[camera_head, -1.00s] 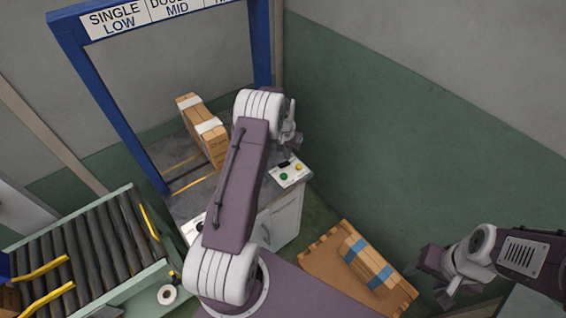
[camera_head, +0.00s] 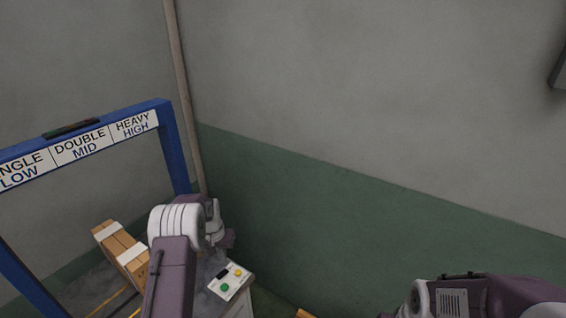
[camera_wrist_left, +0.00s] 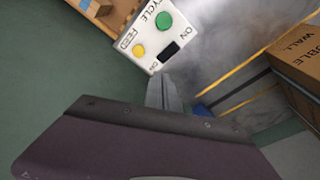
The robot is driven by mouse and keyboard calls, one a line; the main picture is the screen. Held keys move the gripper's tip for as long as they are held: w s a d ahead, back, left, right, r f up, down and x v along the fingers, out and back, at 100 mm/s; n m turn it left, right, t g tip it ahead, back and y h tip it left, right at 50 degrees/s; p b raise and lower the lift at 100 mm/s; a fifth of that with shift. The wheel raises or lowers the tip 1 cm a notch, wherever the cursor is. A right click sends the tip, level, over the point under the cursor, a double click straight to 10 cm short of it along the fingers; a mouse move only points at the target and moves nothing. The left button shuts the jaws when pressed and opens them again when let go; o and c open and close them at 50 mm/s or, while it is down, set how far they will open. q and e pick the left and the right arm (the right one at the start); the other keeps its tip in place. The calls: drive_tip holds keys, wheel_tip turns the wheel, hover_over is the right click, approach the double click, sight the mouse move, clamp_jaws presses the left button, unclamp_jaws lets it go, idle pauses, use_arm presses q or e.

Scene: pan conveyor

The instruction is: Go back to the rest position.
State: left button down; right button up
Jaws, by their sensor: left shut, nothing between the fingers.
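My left gripper (camera_head: 226,238) is at the end of the raised left arm, beside and above the control box, partly hidden behind my white wrist joint. In the left wrist view its fingers (camera_wrist_left: 164,92) are together with nothing between them, apart from the box. The control box (camera_head: 231,282) has a green and a yellow button and a black switch; it also shows in the left wrist view (camera_wrist_left: 150,38). My right arm is at the lower right of the head view, and its gripper is cut off by the bottom edge.
A blue frame (camera_head: 174,150) with a SINGLE, DOUBLE, HEAVY sign (camera_head: 82,147) stands at left. A brown carton with white straps (camera_head: 121,249) lies beneath it; a carton also shows in the wrist view (camera_wrist_left: 299,62). A grey and green wall (camera_head: 330,200) closes off the back and right.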

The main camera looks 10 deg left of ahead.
use_arm(q)
drive_tip(key=w+d+r+m+t, duration=0.1)
drive_tip(key=d+r, duration=0.2)
drive_tip(key=r, duration=0.3)
drive_tip(key=d+r+m+t, duration=0.1)
drive_tip(key=d+r, duration=0.3)
drive_tip(key=r, duration=0.2)
drive_tip(key=s+d+r, duration=0.4)
drive_tip(key=s+d, duration=0.2)
drive_tip(key=s, duration=0.2)
drive_tip(key=s+d+f+g, duration=0.1)
drive_tip(key=s+f, duration=0.1)
drive_tip(key=s, duration=0.7)
drive_tip(key=s+d+f+g, duration=0.1)
drive_tip(key=s+f, duration=0.2)
drive_tip(key=s, duration=0.6)
drive_tip(key=shift+s+n+g, duration=0.25)
drive_tip(key=shift+n+g, duration=0.05)
drive_tip(key=shift+n, duration=0.1)
